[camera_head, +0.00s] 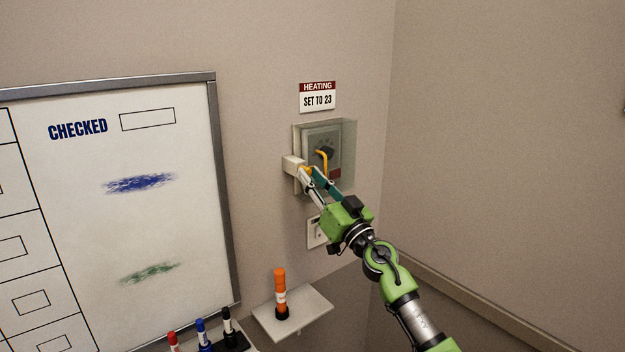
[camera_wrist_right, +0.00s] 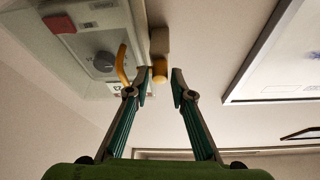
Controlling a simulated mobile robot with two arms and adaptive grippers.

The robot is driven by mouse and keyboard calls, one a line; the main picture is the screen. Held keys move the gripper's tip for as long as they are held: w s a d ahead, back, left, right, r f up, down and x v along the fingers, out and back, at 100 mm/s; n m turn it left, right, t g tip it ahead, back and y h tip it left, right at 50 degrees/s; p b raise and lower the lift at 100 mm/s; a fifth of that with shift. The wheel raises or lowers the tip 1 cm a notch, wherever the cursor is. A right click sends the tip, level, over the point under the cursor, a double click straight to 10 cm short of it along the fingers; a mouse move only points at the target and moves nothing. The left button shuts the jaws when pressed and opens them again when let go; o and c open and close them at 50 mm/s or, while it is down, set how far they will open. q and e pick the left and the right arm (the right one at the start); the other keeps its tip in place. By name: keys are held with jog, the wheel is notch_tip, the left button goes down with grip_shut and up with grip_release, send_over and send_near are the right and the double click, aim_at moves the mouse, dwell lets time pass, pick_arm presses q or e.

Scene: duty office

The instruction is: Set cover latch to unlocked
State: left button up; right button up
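A heating control box (camera_head: 322,147) with a clear cover is fixed to the wall; it also shows in the right wrist view (camera_wrist_right: 88,40). A beige latch block (camera_head: 291,165) sits at its left side and also shows in the right wrist view (camera_wrist_right: 159,40). A short orange-yellow latch knob (camera_wrist_right: 159,71) sticks out from that block. A bent yellow handle (camera_head: 322,160) is on the cover. My right gripper (camera_wrist_right: 160,86) is open, its fingertips either side of the knob's line, seemingly just short of it. Contact cannot be told. My left gripper is not in view.
A sign (camera_head: 317,98) reads "HEATING SET TO 23" above the box. A switch plate (camera_head: 315,233) is below it. A whiteboard (camera_head: 180,225) hangs at left. The right wall (camera_head: 510,150) is bare.

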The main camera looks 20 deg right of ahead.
grip_shut()
